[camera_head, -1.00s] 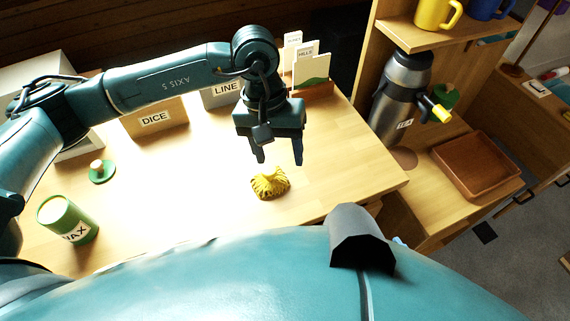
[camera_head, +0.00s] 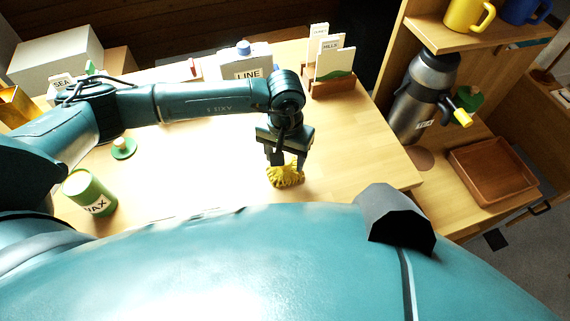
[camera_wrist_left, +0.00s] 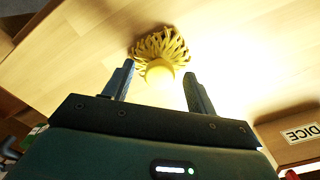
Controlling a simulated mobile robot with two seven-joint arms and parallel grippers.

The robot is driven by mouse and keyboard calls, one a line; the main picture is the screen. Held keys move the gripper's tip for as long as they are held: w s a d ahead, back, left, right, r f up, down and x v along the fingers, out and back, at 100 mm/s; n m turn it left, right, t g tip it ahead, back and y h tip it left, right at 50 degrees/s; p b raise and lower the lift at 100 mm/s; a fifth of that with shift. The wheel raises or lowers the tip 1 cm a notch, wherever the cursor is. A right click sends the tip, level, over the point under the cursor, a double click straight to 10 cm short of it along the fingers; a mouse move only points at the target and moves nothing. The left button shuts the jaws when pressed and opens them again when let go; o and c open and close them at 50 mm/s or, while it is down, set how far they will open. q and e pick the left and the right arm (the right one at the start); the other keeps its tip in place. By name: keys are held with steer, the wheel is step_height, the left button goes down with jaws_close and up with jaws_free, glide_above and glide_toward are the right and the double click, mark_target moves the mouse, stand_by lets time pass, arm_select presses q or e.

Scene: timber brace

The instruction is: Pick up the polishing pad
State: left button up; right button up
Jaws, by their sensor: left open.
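The polishing pad, a yellow fringed piece (camera_head: 287,179) with a round knob, lies on the wooden table near its front edge. In the left wrist view the pad (camera_wrist_left: 157,46) shows its strands fanned out, with the pale yellow knob towards me. My left gripper (camera_head: 286,163) is directly over the pad, pointing down, and partly hides it. In the left wrist view the open fingers (camera_wrist_left: 160,75) stand on either side of the knob, with a gap to each. I cannot tell how far the fingertips are above the table. My right gripper is not in view.
A green wax tin (camera_head: 90,193) and a green disc with a wooden knob (camera_head: 123,148) stand to the left. A LINE box (camera_head: 246,70) and a card holder (camera_head: 331,84) are at the back. A flask (camera_head: 424,95) and brown tray (camera_head: 492,171) are right. Table around the pad is clear.

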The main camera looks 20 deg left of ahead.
arm_select(q)
steer(key=shift+f, duration=0.95)
steer(key=shift+c, duration=0.3)
steer(key=c, duration=1)
